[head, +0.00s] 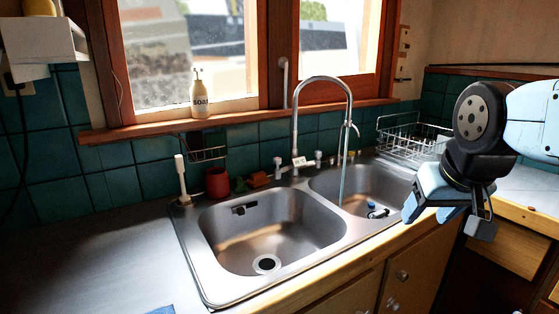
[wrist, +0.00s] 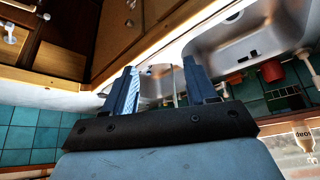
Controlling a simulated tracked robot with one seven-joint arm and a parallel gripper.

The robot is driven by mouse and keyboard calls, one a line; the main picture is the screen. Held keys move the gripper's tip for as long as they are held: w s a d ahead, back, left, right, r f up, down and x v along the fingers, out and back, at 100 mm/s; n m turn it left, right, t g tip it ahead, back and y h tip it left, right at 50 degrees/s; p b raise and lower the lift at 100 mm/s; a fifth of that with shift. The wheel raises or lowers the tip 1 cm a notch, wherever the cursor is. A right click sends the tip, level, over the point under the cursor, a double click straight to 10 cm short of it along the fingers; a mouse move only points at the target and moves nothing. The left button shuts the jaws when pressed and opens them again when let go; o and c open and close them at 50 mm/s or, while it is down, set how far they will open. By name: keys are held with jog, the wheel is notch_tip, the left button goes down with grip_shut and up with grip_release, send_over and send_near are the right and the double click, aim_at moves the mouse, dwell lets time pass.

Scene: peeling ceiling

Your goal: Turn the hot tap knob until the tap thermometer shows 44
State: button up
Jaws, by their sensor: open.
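The chrome tap (head: 322,80) arches over the double sink, and water runs from it into the right basin. Two small white knobs sit at its base, a left knob (head: 278,163) and a right knob (head: 318,156); I cannot tell which is hot. A small white tag between them, perhaps the thermometer (head: 299,162), is too small to read. My gripper (head: 446,218) hangs over the counter's front edge, right of the sink and well apart from the knobs. In the wrist view my gripper (wrist: 160,70) is open with nothing held; that view is upside down.
A wire dish rack (head: 405,138) stands behind the right basin. A red cup (head: 217,182) and a white upright handle (head: 182,177) stand behind the left basin. A soap bottle (head: 198,95) stands on the sill. The left counter (head: 90,240) is mostly clear.

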jog(key=w+a+n+t, duration=0.1)
jog(key=w+a, duration=0.1)
jog(key=w, duration=0.5)
jog(key=w+a+n+t, duration=0.1)
jog(key=w+a, duration=0.2)
jog(key=w, duration=0.3)
jog(key=n+t+y, duration=0.2)
jog(key=t+y, duration=0.4)
jog(key=t, duration=0.3)
send_near(279, 161)
jog(key=x, duration=1.2)
jog(key=c, duration=0.9)
jog(key=shift+d, duration=0.1)
jog(key=shift+c, duration=0.2)
